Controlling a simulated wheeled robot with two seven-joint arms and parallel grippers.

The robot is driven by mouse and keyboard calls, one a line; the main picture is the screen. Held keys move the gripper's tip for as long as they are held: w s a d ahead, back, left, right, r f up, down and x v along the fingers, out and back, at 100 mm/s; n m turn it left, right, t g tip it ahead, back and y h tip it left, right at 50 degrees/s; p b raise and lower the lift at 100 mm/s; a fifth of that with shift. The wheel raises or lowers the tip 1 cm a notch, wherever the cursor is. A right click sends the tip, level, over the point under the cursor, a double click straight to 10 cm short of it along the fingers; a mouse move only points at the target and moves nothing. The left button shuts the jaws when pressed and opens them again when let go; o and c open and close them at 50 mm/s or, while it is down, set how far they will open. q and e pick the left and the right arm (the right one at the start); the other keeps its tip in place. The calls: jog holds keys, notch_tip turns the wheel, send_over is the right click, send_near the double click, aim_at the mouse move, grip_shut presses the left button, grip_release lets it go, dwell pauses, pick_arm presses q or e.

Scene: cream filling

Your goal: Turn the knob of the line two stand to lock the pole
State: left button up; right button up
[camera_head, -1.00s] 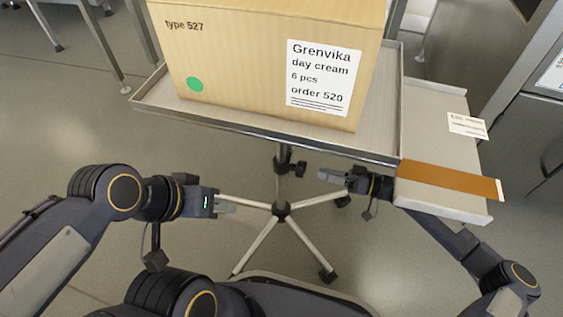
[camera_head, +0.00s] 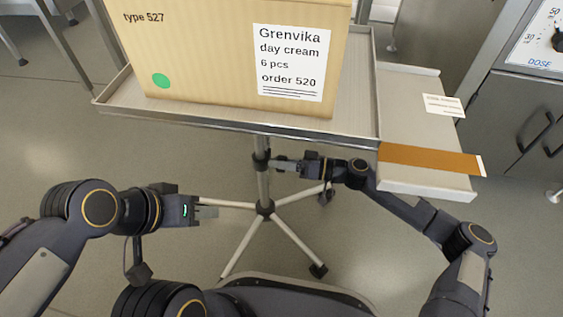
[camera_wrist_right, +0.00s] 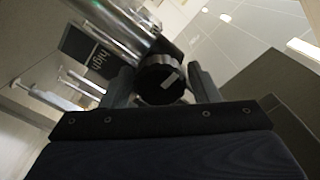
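The stand's metal pole (camera_head: 263,186) rises from a several-legged base to the tray (camera_head: 235,126) in the head view. In the right wrist view, a round black knob (camera_wrist_right: 160,82) with a white mark sits beside the shiny pole (camera_wrist_right: 112,24) and a dark "high" label (camera_wrist_right: 92,54). My right gripper (camera_head: 284,165) is under the tray at the pole. In the right wrist view its open fingers (camera_wrist_right: 162,90) stand on either side of the knob, with narrow gaps visible. My left gripper (camera_head: 207,212) is empty, left of the pole; its finger opening is unclear.
A large cardboard box (camera_head: 215,60) stands on the tray. A side shelf (camera_head: 420,187) with an orange strip (camera_head: 430,159) is at right, above my right arm. A cabinet with a dose dial (camera_head: 545,45) stands far right.

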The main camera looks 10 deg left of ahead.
jog(key=c, duration=0.7)
jog(key=shift+m, duration=0.3)
jog(key=m+p, duration=0.1)
jog(key=m, duration=0.2)
jog(key=shift+m, duration=0.3)
jog(key=m+p, duration=0.2)
jog(key=m, duration=0.2)
jog(key=m+p, duration=0.2)
jog(key=m, duration=0.3)
jog(key=m+p, duration=0.1)
jog(key=m, duration=0.1)
jog(key=m+p, duration=0.1)
jog(key=m, duration=0.1)
jog(key=shift+f+m, duration=0.2)
jog(key=shift+m, duration=0.1)
jog(key=o, duration=1)
